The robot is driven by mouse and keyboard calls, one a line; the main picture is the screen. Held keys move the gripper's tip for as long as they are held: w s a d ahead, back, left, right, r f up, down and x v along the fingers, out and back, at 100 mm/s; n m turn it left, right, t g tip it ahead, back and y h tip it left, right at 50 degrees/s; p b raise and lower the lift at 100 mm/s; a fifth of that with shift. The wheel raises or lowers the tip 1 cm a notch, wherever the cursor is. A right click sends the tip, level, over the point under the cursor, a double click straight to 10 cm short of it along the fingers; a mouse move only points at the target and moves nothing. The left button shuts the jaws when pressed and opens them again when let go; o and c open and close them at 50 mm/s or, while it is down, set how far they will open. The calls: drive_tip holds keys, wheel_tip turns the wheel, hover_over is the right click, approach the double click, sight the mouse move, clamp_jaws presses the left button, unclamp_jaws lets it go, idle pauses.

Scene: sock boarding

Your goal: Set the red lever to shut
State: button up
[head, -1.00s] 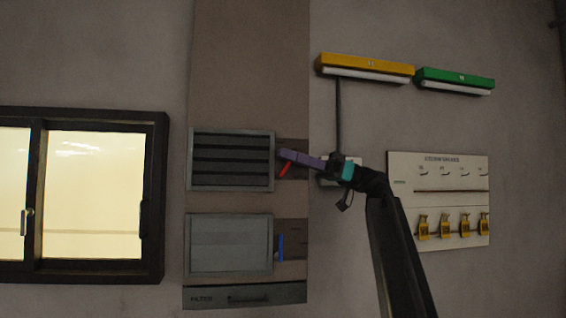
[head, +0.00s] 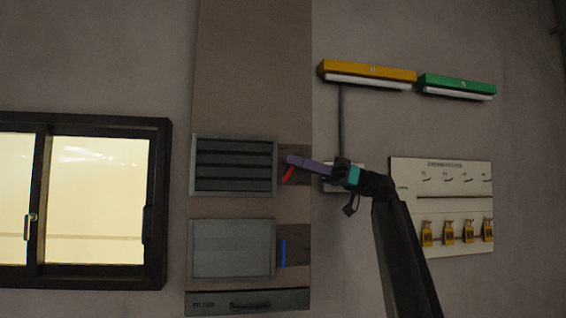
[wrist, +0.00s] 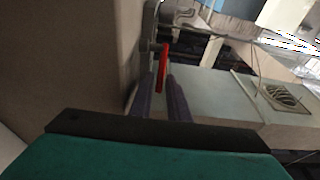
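The red lever (head: 289,173) is beside the right edge of the upper vent (head: 235,166), tilted with its lower end to the left. The upper vent shows dark gaps between its slats. My gripper (head: 291,159) has purple fingers and reaches in from the right, its tips over the lever's upper end. In the wrist view the red lever (wrist: 163,67) shows ahead of and between the two fingertips (wrist: 160,78). The fingers are apart with a gap between them. I cannot tell whether either touches the lever.
A blue lever (head: 283,253) stands upright beside the closed-looking lower vent (head: 231,249). A drawer-like panel marked FILTER (head: 247,302) is below. A lit window (head: 98,200) is at left. A board with yellow padlocks (head: 441,205) and yellow (head: 368,71) and green (head: 457,83) lamps are at right.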

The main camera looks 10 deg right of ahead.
drive_tip(key=p+v, duration=0.3)
drive_tip(key=v, duration=1)
drive_tip(key=shift+w+r, duration=0.1)
